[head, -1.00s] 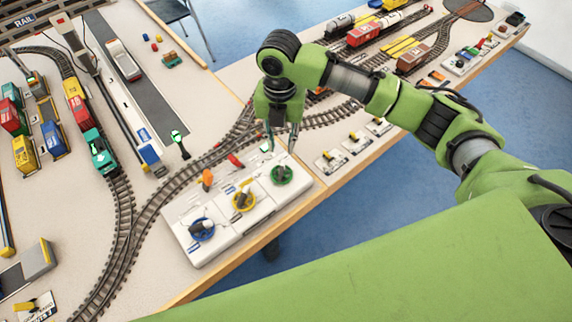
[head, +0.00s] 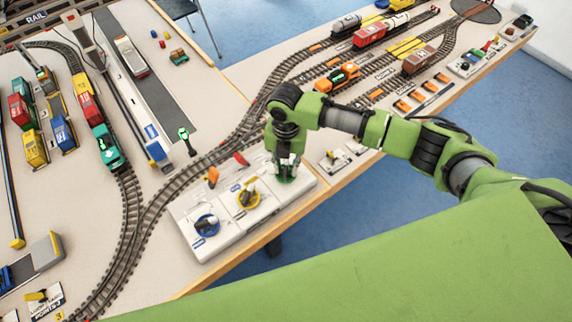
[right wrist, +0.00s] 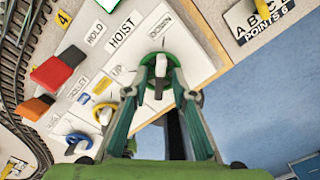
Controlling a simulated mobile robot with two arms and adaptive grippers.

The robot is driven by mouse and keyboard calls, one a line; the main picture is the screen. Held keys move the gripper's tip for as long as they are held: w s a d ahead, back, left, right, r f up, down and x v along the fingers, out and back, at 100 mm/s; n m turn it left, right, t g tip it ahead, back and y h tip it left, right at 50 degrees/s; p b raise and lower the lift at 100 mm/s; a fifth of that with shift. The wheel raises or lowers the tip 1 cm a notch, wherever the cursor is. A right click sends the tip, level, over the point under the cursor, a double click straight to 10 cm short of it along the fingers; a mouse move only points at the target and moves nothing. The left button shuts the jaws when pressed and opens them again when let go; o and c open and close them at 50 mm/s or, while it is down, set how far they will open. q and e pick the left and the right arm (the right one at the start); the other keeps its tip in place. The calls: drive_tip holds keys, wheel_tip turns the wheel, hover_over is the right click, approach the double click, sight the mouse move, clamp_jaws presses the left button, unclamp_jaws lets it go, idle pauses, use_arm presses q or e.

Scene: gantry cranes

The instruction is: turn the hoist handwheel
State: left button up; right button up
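The hoist handwheel is a green ring with a pale grip across it, at the right end of a white control box (head: 228,222). In the head view my right gripper (head: 287,171) stands over it and hides most of it; a green edge (head: 286,181) shows below the fingers. In the right wrist view the handwheel (right wrist: 158,60) lies beside the HOIST label, with UP and DOWN marks. My right gripper (right wrist: 160,80) has its fingers apart, one either side of the grip; contact cannot be told. My left gripper is out of view.
A yellow handwheel (head: 247,199) and a blue handwheel (head: 206,225) sit on the same box. A red lever (head: 241,159) and an orange lever (head: 212,177) stand behind them. Model tracks and wagons fill the table beyond. The table edge is close in front.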

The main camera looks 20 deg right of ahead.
clamp_jaws()
drive_tip(key=shift+n, duration=0.3)
drive_tip(key=n, duration=0.3)
drive_tip(key=shift+r+n, duration=0.1)
drive_tip(key=shift+n, duration=0.3)
drive_tip(key=n, duration=0.4)
drive_tip(key=shift+w+n, duration=0.1)
drive_tip(key=shift+n, duration=0.3)
drive_tip(key=shift+o, duration=1.2)
unclamp_jaws()
